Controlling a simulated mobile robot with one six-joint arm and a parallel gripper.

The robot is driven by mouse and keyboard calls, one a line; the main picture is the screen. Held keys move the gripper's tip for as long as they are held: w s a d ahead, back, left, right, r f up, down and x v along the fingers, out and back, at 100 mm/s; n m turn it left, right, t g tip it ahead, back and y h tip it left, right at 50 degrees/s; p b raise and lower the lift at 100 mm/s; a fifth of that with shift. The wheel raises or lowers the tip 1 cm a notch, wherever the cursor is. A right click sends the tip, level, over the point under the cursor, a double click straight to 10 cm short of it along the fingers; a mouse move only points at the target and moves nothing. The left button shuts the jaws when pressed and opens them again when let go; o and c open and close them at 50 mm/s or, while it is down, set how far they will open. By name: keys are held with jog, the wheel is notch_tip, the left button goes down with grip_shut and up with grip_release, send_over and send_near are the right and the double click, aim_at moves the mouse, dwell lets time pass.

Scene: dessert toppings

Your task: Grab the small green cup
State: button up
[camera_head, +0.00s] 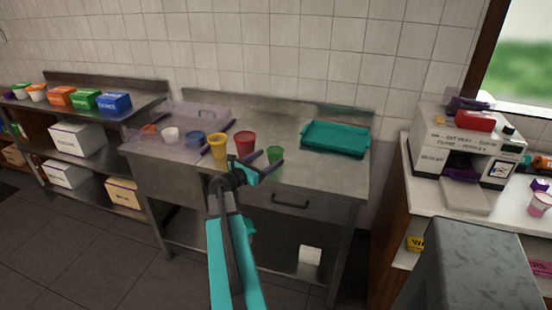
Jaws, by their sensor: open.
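The small green cup (274,154) stands upright near the front edge of the steel table, right of the red cup (244,143) and yellow cup (218,146). My gripper (263,168) is open at the end of my teal arm, at the table's front edge. A dark finger overlaps the picture just below the green cup. I cannot tell whether it touches the cup. The other finger is hard to make out. Nothing shows held in the jaws.
A blue cup (195,139) and white cup (171,134) stand to the left, by a clear cover (200,115). A teal tray (336,138) lies at the back right. The steel tabletop (325,178) is bare at front right. A machine (465,145) stands on the right counter.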

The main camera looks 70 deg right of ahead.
aim_at(280, 151)
jog(key=shift+s+d+r+p, duration=0.15)
jog(key=shift+d+p, duration=0.2)
jog(key=shift+d, duration=0.25)
jog(key=shift+p+x, duration=0.75)
jog(key=shift+x, duration=1.3)
jog(key=shift+a, duration=0.1)
jog(key=c, duration=1.1)
